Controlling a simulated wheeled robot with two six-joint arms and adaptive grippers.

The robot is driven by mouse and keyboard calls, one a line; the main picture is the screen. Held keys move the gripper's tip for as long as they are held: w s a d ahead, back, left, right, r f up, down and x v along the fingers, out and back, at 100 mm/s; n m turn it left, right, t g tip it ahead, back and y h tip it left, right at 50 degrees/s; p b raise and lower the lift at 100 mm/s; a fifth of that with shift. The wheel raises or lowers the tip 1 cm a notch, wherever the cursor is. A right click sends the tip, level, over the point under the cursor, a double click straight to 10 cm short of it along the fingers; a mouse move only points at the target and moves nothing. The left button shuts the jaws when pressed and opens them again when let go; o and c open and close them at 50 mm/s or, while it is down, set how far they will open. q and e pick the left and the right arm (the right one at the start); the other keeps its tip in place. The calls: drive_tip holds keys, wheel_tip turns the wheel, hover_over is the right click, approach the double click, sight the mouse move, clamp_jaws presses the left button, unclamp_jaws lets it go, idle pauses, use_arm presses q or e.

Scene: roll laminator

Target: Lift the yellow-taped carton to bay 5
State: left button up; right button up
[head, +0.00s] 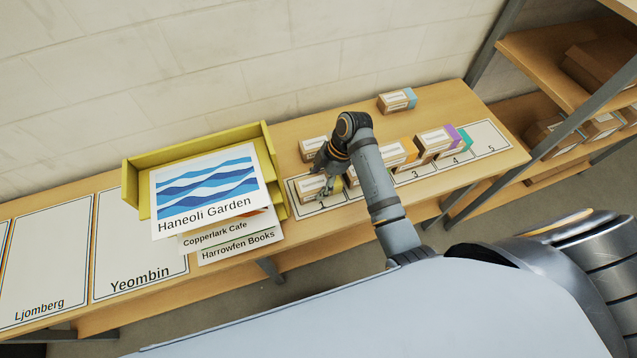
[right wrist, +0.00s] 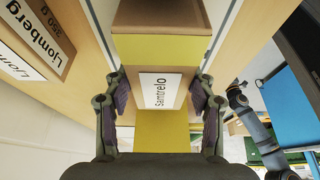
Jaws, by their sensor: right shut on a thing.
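The yellow-taped carton (head: 309,186) is at the left end of the numbered bay strip in the head view. In the right wrist view this carton (right wrist: 162,90) shows a yellow band and a white label reading "Santrelo". My right gripper (head: 325,182) is shut on it, with a finger on each side. I cannot tell whether the carton touches the strip. Bay 5 (head: 485,135) is the bare right end of the strip. My left gripper is not in view.
Cartons with orange (head: 397,153), purple (head: 435,141) and teal ends stand along the strip. A blue-ended carton (head: 393,101) stands behind it, and another carton (head: 312,148) stands behind my gripper. A yellow tray (head: 135,190) with signs stands left. A shelf rack (head: 545,50) stands right.

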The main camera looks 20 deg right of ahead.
sight(316, 187)
drive_tip(key=shift+w+r, duration=0.1)
drive_tip(key=shift+r, duration=0.55)
drive_tip(key=r, duration=0.1)
drive_tip(key=s+r, duration=0.1)
drive_tip(key=r+b, duration=0.1)
drive_tip(key=shift+s+d+r, duration=0.25)
drive_tip(key=shift+d, duration=0.05)
drive_tip(key=s+d+r+p, duration=0.3)
drive_tip(key=s+r, duration=0.5)
drive_tip(key=s, duration=0.4)
drive_tip(key=shift+d+r, duration=0.15)
drive_tip(key=shift+d, duration=0.4)
drive_tip(key=shift+w+d, duration=0.1)
